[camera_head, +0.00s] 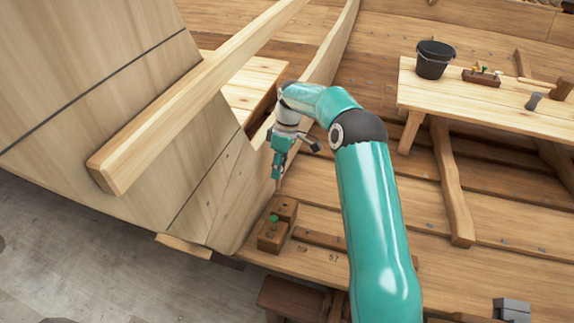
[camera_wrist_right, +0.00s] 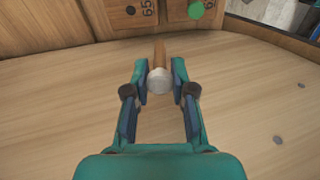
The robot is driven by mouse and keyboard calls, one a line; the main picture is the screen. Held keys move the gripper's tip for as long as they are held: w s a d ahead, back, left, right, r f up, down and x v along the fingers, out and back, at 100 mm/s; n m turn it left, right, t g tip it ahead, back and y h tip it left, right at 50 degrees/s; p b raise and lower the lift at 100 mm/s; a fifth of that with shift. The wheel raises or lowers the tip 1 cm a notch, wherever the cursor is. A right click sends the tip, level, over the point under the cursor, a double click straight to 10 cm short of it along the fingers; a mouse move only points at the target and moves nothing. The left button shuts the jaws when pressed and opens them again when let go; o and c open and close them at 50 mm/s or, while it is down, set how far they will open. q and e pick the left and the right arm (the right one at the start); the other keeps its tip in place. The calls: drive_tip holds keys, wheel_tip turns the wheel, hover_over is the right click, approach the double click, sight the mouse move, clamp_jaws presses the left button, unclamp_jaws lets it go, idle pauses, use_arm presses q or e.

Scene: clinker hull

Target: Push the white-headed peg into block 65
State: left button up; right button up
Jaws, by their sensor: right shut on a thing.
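My right gripper (camera_head: 279,178) points down above two wooden blocks beside the hull. In the right wrist view its fingers (camera_wrist_right: 160,82) are shut on the white-headed peg (camera_wrist_right: 160,79). The round pale head faces the camera, and the brown wooden shaft extends away beyond the fingertips. Block 65 (camera_wrist_right: 128,26), marked with dark digits, is at the top of that view and has a dark round hole (camera_wrist_right: 130,10). The peg tip appears apart from the block, though the exact gap is hard to judge. My left gripper is not in view.
A green-headed peg (camera_wrist_right: 196,10) sits in the neighbouring block; its green head also shows in the head view (camera_head: 274,218). The hull planking (camera_head: 215,195) rises close left of the gripper. A bench (camera_head: 510,105) with a black bucket (camera_head: 434,60) stands at right.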

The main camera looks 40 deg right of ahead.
drive_tip(key=shift+m, duration=0.5)
drive_tip(key=shift+s+d+f+b, duration=0.1)
drive_tip(key=shift+d+f+b, duration=0.45)
drive_tip(key=shift+f, duration=1.1)
drive_tip(key=shift+w+d+f+b, duration=0.1)
drive_tip(key=shift+d+f+b, duration=0.4)
drive_tip(key=shift+f, duration=1.1)
drive_tip(key=shift+s+d+f+b, duration=0.1)
drive_tip(key=shift+d+f+b, duration=0.45)
drive_tip(key=shift+f, duration=1.1)
drive_tip(key=shift+f, duration=0.15)
drive_tip(key=shift+f+b, duration=0.15)
drive_tip(key=shift+b, duration=0.3)
drive_tip(key=shift+a+f, duration=0.1)
drive_tip(key=shift+f, duration=0.05)
drive_tip(key=shift+b, duration=0.3)
